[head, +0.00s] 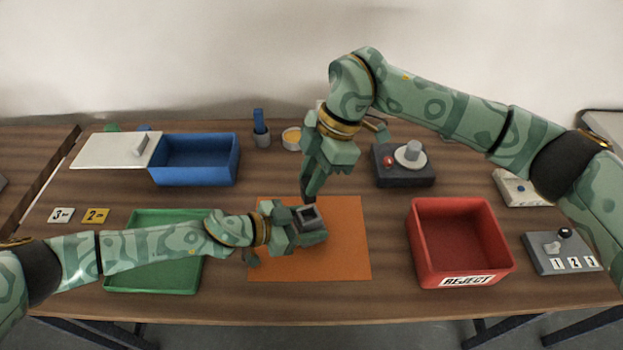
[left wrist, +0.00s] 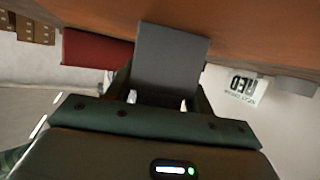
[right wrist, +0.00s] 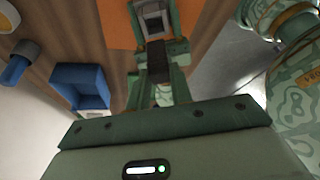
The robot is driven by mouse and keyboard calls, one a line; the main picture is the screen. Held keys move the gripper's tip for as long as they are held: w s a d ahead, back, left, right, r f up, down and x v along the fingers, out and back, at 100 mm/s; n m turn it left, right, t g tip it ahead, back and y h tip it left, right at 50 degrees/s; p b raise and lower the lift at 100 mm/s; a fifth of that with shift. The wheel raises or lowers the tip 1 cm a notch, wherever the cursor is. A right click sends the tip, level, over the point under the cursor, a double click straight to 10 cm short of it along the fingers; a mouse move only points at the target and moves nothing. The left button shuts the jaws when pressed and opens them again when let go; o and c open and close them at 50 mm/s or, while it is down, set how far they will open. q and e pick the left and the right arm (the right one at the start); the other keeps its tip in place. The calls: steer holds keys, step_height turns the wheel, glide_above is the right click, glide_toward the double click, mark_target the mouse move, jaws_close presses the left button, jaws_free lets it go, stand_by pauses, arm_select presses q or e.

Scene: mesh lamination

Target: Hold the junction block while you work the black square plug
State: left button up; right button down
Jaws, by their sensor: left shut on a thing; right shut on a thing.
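The grey junction block (head: 308,217) sits over the orange mat, its square opening facing up. My left gripper (head: 296,229) is shut on it from the left, and the block (left wrist: 170,62) fills the jaws in the left wrist view. My right gripper (head: 307,198) points down at the block's back edge. It is shut on the black square plug (right wrist: 158,62), seen between its fingers in the right wrist view. There the block's opening (right wrist: 153,20) shows past the plug and looks uncovered. I cannot tell whether plug and block touch.
The orange mat (head: 348,250) lies mid-table. A green tray (head: 150,286) is under my left arm. A blue bin (head: 195,178) stands back left, and a red REJECT bin (head: 440,262) stands right. A dark box with a knob (head: 405,178) is behind the mat.

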arm_select(q)
steer(key=o, duration=1.5)
steer(key=shift+c, duration=0.2)
steer(key=shift+a, duration=0.1)
steer(key=v, duration=1.2)
steer(key=shift+s+f, duration=0.1)
steer(key=shift+s, duration=0.05)
